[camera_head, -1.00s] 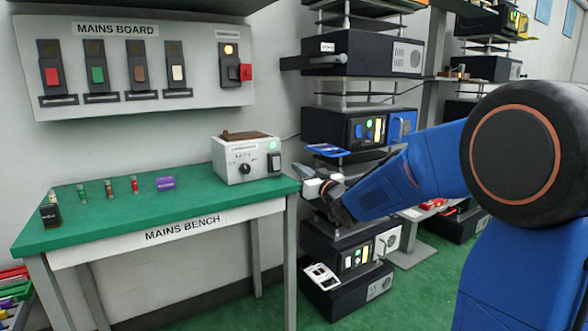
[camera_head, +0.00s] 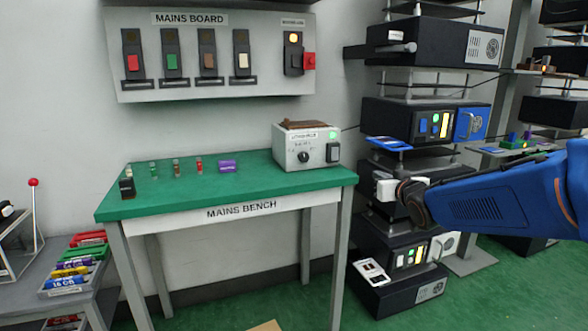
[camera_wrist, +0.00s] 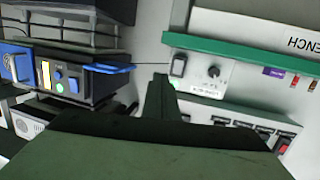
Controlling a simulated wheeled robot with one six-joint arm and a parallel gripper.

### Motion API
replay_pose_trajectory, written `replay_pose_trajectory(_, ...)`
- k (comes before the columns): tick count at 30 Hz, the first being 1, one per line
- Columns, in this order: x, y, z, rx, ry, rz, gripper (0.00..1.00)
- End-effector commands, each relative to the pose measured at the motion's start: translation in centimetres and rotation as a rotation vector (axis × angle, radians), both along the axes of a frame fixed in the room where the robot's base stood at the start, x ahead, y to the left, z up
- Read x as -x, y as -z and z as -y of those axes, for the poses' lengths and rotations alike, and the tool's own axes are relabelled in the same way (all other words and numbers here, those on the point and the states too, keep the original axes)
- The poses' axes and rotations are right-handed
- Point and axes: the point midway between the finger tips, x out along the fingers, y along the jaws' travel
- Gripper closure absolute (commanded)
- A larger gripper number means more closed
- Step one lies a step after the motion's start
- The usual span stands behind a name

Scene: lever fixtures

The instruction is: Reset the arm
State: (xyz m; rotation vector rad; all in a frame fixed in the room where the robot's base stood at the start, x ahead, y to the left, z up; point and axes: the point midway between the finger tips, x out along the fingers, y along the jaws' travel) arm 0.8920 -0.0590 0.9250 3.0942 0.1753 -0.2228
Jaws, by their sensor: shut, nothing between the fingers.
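My blue arm reaches in from the right in the head view. My gripper (camera_head: 386,188) is at its end, beside the right edge of the green-topped mains bench (camera_head: 150,203), in front of the equipment rack. It is shut and empty. In the wrist view its dark finger shape (camera_wrist: 163,92) stands in the middle, with the bench and a grey box upside down beyond. The grey box (camera_head: 306,153), with a black knob and a lit green lamp, stands on the bench's right end.
The mains board (camera_head: 215,90) with coloured switches hangs on the wall. Small fuses and a purple block (camera_head: 228,166) lie on the bench. The rack (camera_head: 425,40) holds several black units. A tray of coloured parts (camera_head: 72,270) and a red-knobbed lever (camera_head: 34,205) are at left.

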Motion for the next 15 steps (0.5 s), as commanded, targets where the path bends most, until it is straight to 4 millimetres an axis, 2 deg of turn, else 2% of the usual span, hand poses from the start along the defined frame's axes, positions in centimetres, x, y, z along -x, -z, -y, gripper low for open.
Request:
replay_pose_trajectory(1, 1.7, 0.3, 0.5, 0.010, 0.026, -0.039, 1.00)
replay_pose_trajectory(7, 8.6, 3.3, 2.4, 0.036, 0.118, -0.239, 1.00)
replay_pose_trajectory(11, 13.8, 5.7, 3.1, 0.044, 0.157, -0.377, 1.00)
replay_pose_trajectory(15, 19.8, 8.3, 3.3, 0.049, 0.180, -0.529, 1.00)
